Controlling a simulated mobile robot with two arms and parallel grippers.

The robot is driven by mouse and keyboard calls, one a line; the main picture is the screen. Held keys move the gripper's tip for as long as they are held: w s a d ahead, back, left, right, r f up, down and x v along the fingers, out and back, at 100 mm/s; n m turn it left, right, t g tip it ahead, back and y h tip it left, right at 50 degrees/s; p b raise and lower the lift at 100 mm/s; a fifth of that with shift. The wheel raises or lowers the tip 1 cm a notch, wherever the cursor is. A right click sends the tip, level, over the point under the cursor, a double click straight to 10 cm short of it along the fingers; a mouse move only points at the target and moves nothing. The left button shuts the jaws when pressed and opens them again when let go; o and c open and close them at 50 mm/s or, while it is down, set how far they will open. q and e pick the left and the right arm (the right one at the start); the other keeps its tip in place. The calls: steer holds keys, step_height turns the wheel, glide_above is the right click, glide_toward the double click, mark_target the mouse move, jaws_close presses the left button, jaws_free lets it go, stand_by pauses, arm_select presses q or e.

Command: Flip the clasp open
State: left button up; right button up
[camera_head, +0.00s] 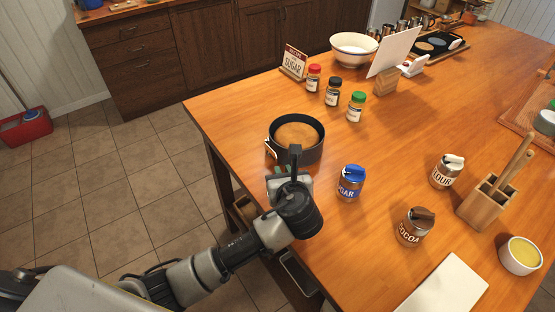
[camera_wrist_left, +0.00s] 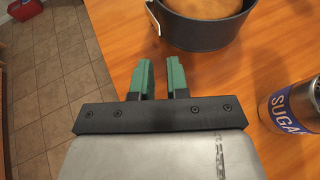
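A dark round cake pan (camera_head: 311,155) with a golden-brown cake (camera_head: 297,133) inside stands near the left edge of the wooden table. The pan's light metal clasp (camera_head: 270,149) is on its left side. In the left wrist view, the pan (camera_wrist_left: 205,32) is at the top and the clasp (camera_wrist_left: 152,18) stands against its wall. My left gripper (camera_head: 281,169) is at the table edge, just in front of the pan. In the wrist view, its two green fingers (camera_wrist_left: 160,78) are apart with nothing between them, short of the clasp. My right gripper is out of view.
A cocoa jar (camera_head: 415,227), flour jar (camera_head: 446,172) and utensil block (camera_head: 487,203) are further right. Spice jars (camera_head: 333,92) stand behind the pan.

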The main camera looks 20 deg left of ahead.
mark_target(275, 153)
arm_select(q)
steer(key=x, duration=0.8)
steer(key=shift+f, duration=0.1)
jaws_close()
steer(key=shift+a, duration=0.1)
